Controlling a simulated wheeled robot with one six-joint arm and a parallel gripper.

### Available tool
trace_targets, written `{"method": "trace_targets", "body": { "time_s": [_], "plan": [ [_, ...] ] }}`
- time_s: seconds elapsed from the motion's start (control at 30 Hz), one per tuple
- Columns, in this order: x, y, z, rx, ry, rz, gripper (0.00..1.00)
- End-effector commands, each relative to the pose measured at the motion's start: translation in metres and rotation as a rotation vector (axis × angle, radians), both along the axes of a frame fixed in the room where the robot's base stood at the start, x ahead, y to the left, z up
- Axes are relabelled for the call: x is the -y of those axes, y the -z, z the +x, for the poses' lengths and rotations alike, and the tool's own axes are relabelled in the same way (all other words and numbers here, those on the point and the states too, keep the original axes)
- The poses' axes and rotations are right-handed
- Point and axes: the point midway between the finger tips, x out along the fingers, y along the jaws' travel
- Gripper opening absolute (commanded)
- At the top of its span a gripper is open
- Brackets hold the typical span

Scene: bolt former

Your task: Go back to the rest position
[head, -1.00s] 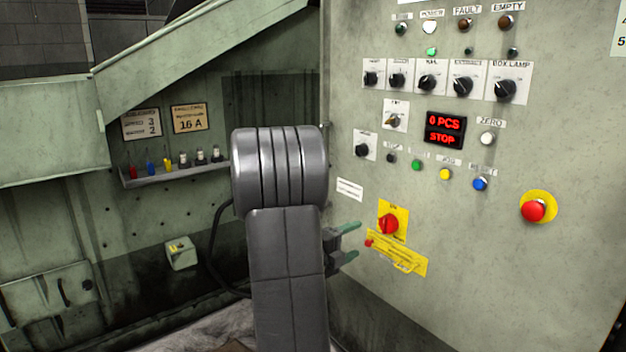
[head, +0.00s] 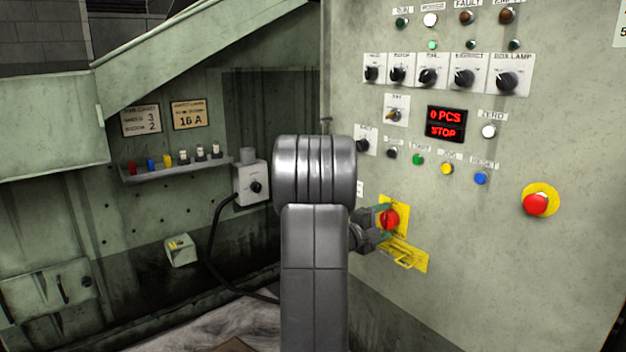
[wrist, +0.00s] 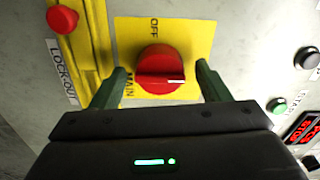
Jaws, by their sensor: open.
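My gripper (wrist: 158,92) is open, with its two green fingers on either side of the red main switch knob (wrist: 161,70) on its yellow plate (wrist: 196,32). Whether the fingers touch the knob I cannot tell. In the head view my gripper (head: 378,222) is at the red main switch (head: 390,218), low on the control panel, and my arm hides part of it. The yellow lock-out strip with a red knob (wrist: 62,20) is beside the plate in the wrist view.
The control panel (head: 580,120) carries selector knobs, lamps, a display (head: 445,123) reading 0 PCS STOP, and a red emergency button (head: 535,204). A grey box with a knob (head: 252,185) and cable, and a shelf (head: 175,172) of small items, are at the left.

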Motion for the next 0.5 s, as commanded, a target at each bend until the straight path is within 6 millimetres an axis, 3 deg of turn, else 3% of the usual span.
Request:
{"method": "trace_targets", "body": {
  "time_s": [0.5],
  "plan": [
    [-0.0004, -0.0045, -0.0003, -0.335, 0.0, -0.259, 0.69]
  ]
}}
